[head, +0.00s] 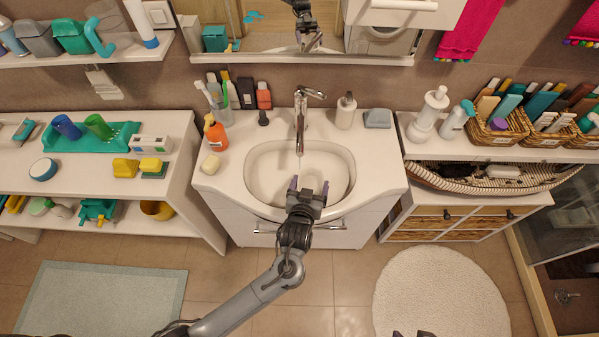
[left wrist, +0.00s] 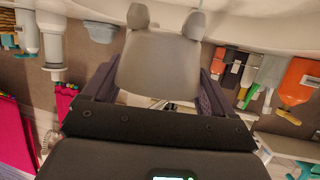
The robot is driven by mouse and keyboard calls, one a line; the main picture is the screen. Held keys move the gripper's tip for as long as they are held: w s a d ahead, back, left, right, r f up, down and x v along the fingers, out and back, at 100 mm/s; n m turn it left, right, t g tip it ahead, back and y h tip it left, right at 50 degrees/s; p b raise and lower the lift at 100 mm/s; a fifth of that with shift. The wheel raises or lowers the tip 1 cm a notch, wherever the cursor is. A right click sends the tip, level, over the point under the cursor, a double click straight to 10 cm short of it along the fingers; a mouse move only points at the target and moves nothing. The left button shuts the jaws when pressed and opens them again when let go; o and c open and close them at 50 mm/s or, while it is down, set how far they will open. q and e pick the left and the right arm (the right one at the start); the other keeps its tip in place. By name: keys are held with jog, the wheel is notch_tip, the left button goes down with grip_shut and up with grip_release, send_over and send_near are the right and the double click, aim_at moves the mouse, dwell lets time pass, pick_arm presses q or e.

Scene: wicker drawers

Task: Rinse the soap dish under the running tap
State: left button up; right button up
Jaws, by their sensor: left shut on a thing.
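My left gripper (head: 308,188) is over the front part of the white sink basin (head: 345,172), fingers pointing to the tap. It is shut on a grey thing, which appears to be the soap dish (left wrist: 155,62). In the left wrist view the dish fills the gap between the dark fingers and has two rounded knobs on its far edge. In the head view the gripper mostly hides it. The chrome tap (head: 300,118) stands behind the basin, beyond the gripper; I cannot tell clearly whether water runs. Two dark tips of my right gripper (head: 411,334) show apart at the bottom edge.
An orange bottle (head: 215,135) and a cream soap bar (head: 211,164) stand left of the basin. A white dispenser (head: 345,111) and a grey item (head: 377,118) stand at its right. A mirror shelf (head: 270,57) hangs above. The basin's middle is clear.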

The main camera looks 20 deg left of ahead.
aim_at(315, 189)
pick_arm(q)
jog(key=shift+s+d+r+p, duration=0.5)
jog(key=shift+r+p, duration=0.2)
jog(key=shift+p, duration=0.25)
jog(key=shift+s+d+r+p, duration=0.4)
jog(key=shift+d+r+p, duration=0.25)
jog(key=shift+p, duration=0.3)
jog(key=shift+s+d+r+p, duration=1.5)
jog(key=shift+r+p, duration=0.2)
jog(key=shift+p, duration=0.75)
